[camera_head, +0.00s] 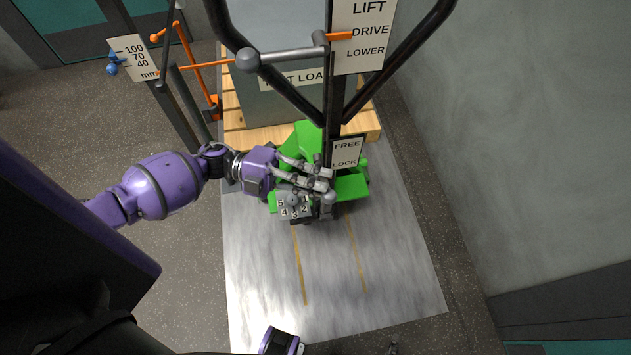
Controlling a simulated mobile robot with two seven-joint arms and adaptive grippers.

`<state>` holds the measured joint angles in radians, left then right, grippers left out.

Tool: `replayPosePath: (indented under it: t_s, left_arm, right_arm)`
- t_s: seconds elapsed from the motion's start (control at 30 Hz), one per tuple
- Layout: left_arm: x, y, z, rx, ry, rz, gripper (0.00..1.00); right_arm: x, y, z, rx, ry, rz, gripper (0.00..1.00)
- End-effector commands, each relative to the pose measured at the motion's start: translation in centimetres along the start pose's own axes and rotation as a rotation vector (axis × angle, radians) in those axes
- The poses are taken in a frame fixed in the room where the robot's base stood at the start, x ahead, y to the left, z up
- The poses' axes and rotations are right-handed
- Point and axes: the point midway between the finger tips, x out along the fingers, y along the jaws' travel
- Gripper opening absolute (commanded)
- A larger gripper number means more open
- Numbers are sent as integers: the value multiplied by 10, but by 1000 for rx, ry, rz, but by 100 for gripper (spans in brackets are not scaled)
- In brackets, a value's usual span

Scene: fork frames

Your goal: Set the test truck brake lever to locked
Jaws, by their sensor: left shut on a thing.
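The test truck is green (352,187) with a dark mast column. A white plate marked FREE and LOCK (346,152) is on the column, FREE above LOCK. My left gripper (322,180) is just below and left of this plate. Its grey fingers are shut on the brake lever, which they mostly hide. I cannot tell the lever's exact angle. A grey dial with numbers (293,207) sits just below the fingers. My right gripper is not in view; a purple part of mine shows at the bottom edge.
A LIFT, DRIVE, LOWER plate (363,32) and a grey handle (285,54) with an orange pointer are above. A load box (283,98) stands on a wooden pallet (235,131) behind. A height scale (134,58) is at left. Pale floor (335,290) in front is clear.

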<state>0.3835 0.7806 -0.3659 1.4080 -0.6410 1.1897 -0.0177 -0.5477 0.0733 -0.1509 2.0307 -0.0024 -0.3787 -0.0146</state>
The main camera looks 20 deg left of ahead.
Motion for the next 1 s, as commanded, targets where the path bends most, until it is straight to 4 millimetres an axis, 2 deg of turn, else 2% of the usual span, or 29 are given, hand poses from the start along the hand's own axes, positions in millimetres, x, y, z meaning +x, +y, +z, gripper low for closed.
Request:
replayPosePath:
  t_s: [0.37, 1.0]
  left_arm:
    - [2, 16, -1, 124, -21, 57, 0]
    - [5, 59, 17, 613, -123, 258, 0]
  right_arm:
    - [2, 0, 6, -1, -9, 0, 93]
    - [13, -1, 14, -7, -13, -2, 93]
